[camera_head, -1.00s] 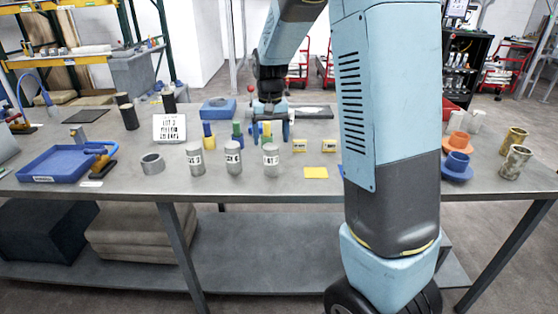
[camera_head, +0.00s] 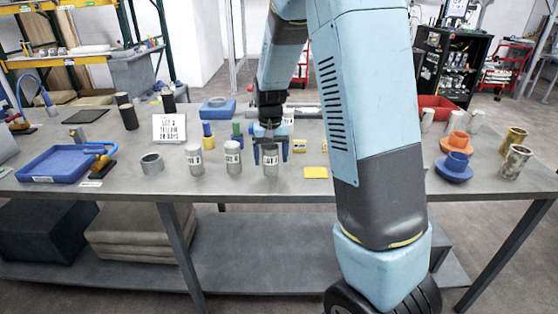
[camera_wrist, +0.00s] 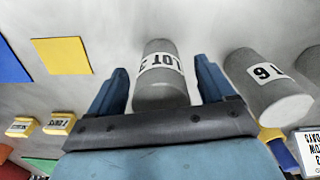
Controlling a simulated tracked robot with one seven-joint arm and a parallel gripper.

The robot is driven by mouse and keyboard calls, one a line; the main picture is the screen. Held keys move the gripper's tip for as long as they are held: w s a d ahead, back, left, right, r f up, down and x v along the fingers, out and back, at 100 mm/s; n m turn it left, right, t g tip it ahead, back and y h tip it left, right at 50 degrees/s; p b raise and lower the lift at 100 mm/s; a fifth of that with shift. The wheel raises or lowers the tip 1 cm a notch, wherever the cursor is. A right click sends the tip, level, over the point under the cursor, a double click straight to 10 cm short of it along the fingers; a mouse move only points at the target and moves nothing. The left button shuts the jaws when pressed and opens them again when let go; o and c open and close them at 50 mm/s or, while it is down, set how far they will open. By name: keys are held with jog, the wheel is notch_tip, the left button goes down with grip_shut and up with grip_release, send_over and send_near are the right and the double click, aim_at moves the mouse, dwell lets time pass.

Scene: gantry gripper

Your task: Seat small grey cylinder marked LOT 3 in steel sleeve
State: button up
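The small grey cylinder marked LOT 3 (camera_wrist: 160,70) stands upright between my gripper's two blue fingers in the wrist view, with a visible gap on each side. In the head view it is the rightmost of three grey cylinders (camera_head: 271,168), its upper part behind the gripper. My gripper (camera_head: 270,150) is open around it and points down; it also shows in the wrist view (camera_wrist: 160,88). A short, hollow grey ring, seemingly the steel sleeve (camera_head: 152,164), stands on the table to the left of the cylinders.
Two similar grey cylinders (camera_head: 195,163) (camera_head: 233,158) stand close to the left; one shows beside my finger in the wrist view (camera_wrist: 268,88). A white sign (camera_head: 169,128) stands behind the sleeve. A blue tray (camera_head: 60,164) is at left, a yellow square (camera_head: 315,172) at right.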

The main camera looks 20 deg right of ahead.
jog(key=c, duration=1.3)
jog(key=shift+c, duration=0.5)
jog(key=shift+r, duration=0.15)
